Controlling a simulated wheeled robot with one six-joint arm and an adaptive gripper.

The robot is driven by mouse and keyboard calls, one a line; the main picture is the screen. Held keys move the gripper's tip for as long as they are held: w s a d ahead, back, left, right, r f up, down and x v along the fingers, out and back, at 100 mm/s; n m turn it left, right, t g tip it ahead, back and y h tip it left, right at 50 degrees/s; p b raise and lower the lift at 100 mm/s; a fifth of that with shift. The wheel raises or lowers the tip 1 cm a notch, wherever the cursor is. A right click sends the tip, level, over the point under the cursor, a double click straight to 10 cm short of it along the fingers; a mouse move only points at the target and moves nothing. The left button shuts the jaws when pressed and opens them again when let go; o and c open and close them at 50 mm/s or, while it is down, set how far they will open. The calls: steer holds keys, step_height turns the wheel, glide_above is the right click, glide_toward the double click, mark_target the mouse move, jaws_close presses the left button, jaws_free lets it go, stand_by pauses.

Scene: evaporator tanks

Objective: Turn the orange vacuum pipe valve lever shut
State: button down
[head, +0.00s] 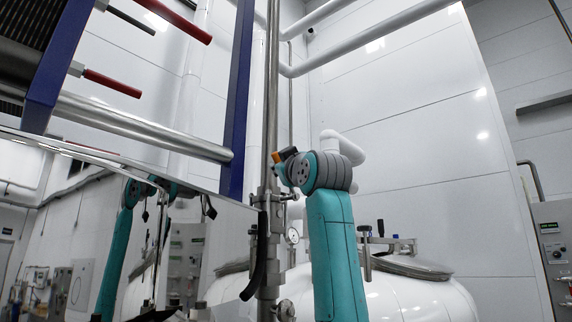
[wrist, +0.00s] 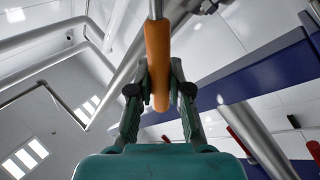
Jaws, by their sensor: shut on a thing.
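The orange lever handle (wrist: 158,55) runs from top to centre in the wrist view, with a thin metal rod leading out of its upper end. My gripper (wrist: 160,72) is shut on the handle, one finger on each side, and the handle's free end reaches down between the fingers. In the head view a small orange part (head: 291,153) shows at the vertical steel pipe (head: 273,100), just left of my teal arm's grey joint. My gripper is mostly hidden there. The valve body behind the handle is not clearly seen.
A blue frame post (head: 237,95) stands left of the pipe, with red-handled rods (head: 112,83) further left. A black handle (head: 261,255) hangs lower on the pipe. A white tank (head: 420,295) stands at lower right.

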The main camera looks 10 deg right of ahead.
step_height(320, 180, down, 7)
steer(key=s+a+n+g+y, duration=0.1)
steer(key=a+n+g+y, duration=0.1)
steer(key=n+y, duration=0.9)
steer(key=shift+s+a+n, duration=0.3)
steer(key=shift+s+n, duration=0.1)
steer(key=shift+n, duration=2.4)
steer(key=shift+y, duration=0.3)
steer(key=c, duration=1.1)
jaws_free()
steer(key=v, duration=1.2)
steer(key=shift+r, duration=0.1)
